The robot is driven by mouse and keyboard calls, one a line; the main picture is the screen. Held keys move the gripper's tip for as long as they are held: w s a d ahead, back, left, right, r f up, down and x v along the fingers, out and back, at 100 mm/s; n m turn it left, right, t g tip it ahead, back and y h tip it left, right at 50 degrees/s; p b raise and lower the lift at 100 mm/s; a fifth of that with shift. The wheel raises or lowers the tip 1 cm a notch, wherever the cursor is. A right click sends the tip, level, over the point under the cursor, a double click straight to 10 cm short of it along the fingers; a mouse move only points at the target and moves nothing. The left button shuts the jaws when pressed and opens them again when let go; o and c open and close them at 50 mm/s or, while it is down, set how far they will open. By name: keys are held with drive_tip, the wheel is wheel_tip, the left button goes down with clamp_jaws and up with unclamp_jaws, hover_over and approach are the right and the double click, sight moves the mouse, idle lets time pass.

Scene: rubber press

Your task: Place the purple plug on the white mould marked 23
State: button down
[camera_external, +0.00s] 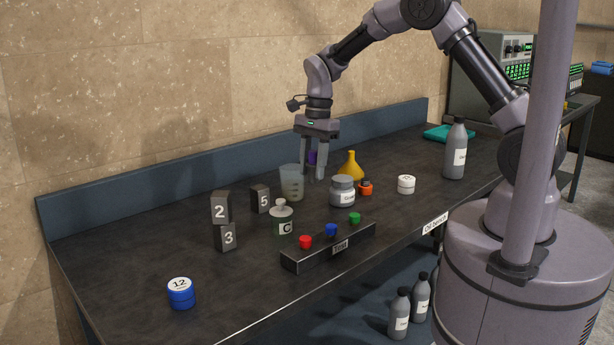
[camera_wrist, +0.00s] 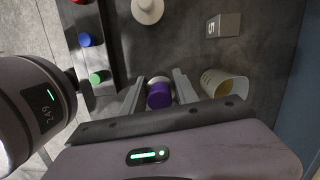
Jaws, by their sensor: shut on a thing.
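My gripper (camera_external: 314,176) is shut on the purple plug (camera_external: 312,157) and holds it over the bench, behind the grey jar. The plug (camera_wrist: 159,97) also shows between both fingers in the wrist view. The white mould (camera_external: 406,186) is a low round piece standing on the bench to the right of my gripper, beyond the orange item. The mark on its top is too small to read for sure. The white mould is not seen in the wrist view.
A beaker (camera_external: 292,183), grey jar (camera_external: 342,192), yellow funnel (camera_external: 350,167) and orange item (camera_external: 366,188) crowd around my gripper. A rack (camera_external: 328,250) with red, blue and green plugs lies in front. Numbered blocks (camera_external: 221,207) and a blue mould (camera_external: 181,294) stand left. A tall bottle (camera_external: 455,150) stands right.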

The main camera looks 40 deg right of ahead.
drive_tip(key=s+d, duration=0.4)
drive_tip(key=d, duration=0.4)
drive_tip(key=s+d, duration=0.4)
drive_tip(key=d, duration=0.4)
drive_tip(key=s+d+m, duration=0.2)
drive_tip(key=s+d, duration=0.7)
drive_tip(key=s, duration=0.4)
drive_tip(key=b, duration=0.1)
hover_over(405, 179)
drive_tip(key=shift+s+d+f, duration=0.1)
drive_tip(key=shift+d+f, duration=0.05)
drive_tip(key=shift+f, duration=0.3)
drive_tip(key=shift+s+d+f, duration=0.1)
drive_tip(key=shift+d+f, duration=0.05)
drive_tip(key=shift+f, duration=0.3)
drive_tip(key=f, duration=0.1)
drive_tip(key=f+b, duration=0.2)
drive_tip(key=shift+w+d+f, duration=0.1)
drive_tip(key=shift+w+f, duration=0.15)
drive_tip(key=shift+f, duration=0.15)
drive_tip(key=shift+r, duration=0.15)
drive_tip(key=c, duration=0.9)
unclamp_jaws()
drive_tip(key=shift+c, duration=0.2)
